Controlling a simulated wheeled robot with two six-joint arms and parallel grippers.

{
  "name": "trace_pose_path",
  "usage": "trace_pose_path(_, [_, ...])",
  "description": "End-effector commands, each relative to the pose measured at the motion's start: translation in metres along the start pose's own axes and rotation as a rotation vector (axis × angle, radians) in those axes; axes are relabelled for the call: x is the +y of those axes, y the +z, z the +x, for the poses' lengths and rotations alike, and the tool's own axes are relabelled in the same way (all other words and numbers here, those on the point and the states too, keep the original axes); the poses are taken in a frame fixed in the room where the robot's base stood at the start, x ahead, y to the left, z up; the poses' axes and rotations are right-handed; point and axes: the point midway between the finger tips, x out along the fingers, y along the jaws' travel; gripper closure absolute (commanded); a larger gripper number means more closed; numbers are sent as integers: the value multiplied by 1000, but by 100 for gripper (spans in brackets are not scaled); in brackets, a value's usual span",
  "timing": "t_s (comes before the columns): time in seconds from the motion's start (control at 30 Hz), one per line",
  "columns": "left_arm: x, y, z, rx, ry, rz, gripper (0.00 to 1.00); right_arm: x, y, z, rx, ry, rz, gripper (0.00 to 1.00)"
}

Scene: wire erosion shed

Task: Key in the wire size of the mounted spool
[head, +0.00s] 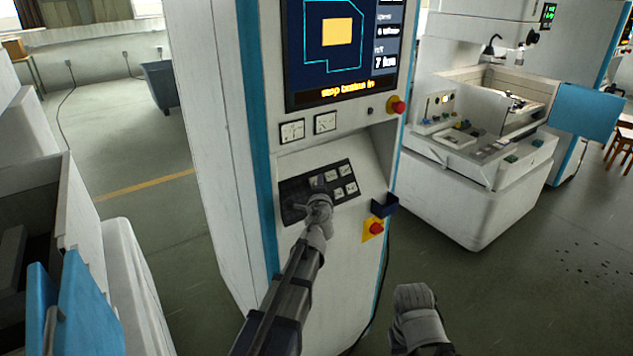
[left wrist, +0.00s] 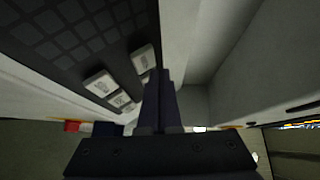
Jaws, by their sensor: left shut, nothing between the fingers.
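The key panel (head: 350,190) is a black plate on the sloping ledge of a tall white machine cabinet, with several pale keys at its right. In the left wrist view, the panel (left wrist: 60,45) shows rows of dark keys and several raised pale keys (left wrist: 100,84). My left gripper (head: 319,185) is over the panel and hides part of it. Its fingers (left wrist: 164,95) are together and empty, beside the pale keys; I cannot tell whether they touch one. My right gripper (head: 411,300) hangs low, away from the panel; its jaws are unclear. I make out no wire spool.
A screen (head: 336,45) with a yellow square and an amber text line is above the panel. Red buttons (head: 396,106) (head: 375,228) and a small dark blue holder (head: 384,206) are at its right. Another white machine (head: 480,190) stands right. Floor between is open.

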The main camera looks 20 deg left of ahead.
Motion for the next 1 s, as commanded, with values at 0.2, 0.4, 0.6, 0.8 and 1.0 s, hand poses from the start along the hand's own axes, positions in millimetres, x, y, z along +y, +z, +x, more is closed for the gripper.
trace_pose_path(0.2, [-9,-7,-10,2,0,1,100,1,1,-10,0,0,0,50])
trace_pose_path(0.4, [-19,-17,-24,2,0,0,100,2,1,-22,0,0,0,50])
trace_pose_path(0.6, [-26,-24,-34,0,0,0,100,3,2,-30,0,0,0,50])
trace_pose_path(0.8, [-25,-25,-35,0,0,0,100,3,2,-29,0,0,0,50])
trace_pose_path(1.0, [-25,-25,-34,0,0,0,100,3,2,-29,0,0,0,50])
